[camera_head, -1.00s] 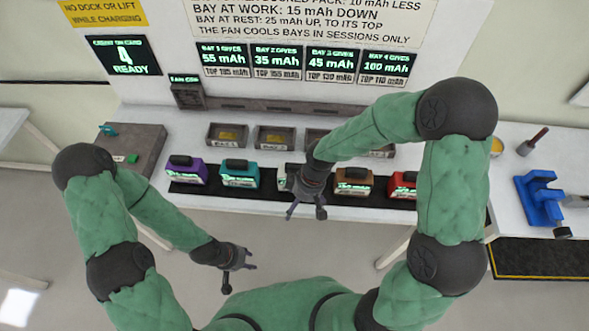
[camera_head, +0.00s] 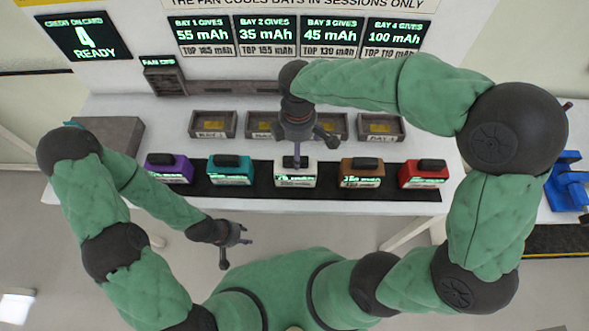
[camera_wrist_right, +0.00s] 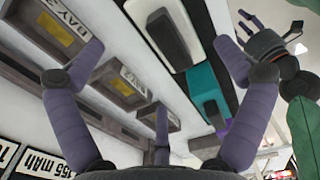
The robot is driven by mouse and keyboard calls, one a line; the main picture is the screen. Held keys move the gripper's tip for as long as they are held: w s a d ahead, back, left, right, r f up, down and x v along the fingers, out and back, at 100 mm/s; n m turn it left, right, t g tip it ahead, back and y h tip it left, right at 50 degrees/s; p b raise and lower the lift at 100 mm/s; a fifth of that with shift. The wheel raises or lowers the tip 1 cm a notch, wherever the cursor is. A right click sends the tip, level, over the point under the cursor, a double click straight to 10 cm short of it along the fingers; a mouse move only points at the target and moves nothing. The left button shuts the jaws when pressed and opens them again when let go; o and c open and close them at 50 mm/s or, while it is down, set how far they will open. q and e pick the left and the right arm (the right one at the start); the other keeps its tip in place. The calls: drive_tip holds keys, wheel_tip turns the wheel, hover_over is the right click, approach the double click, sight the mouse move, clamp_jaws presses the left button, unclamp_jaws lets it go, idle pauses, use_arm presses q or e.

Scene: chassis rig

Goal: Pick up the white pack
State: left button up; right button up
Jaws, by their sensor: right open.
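The white pack (camera_head: 296,177), with a dark handle on top and a lit green front label, stands in the middle of a row on the black mat. My right gripper (camera_head: 301,146) is over it, fingers spread and empty; one finger overlaps the pack's handle in this view, and I cannot tell whether it touches. My left gripper (camera_head: 232,243) hangs empty in front of the table, fingers apart.
Purple (camera_head: 168,170) and teal (camera_head: 230,171) packs stand left of the white one, brown (camera_head: 361,173) and red (camera_head: 424,175) ones right. Bay trays (camera_head: 213,124) line the table behind, below the lit panel (camera_head: 201,32).

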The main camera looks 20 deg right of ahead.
wheel_tip(320, 180, down, 4)
drive_tip(key=shift+r+b, duration=0.15)
drive_tip(key=shift+b, duration=0.2)
drive_tip(key=shift+a+f+b, duration=0.2)
drive_tip(key=shift+f+b, duration=0.8)
drive_tip(key=shift+f, duration=1.65)
drive_tip(key=shift+r, duration=0.1)
drive_tip(key=c, duration=1.6)
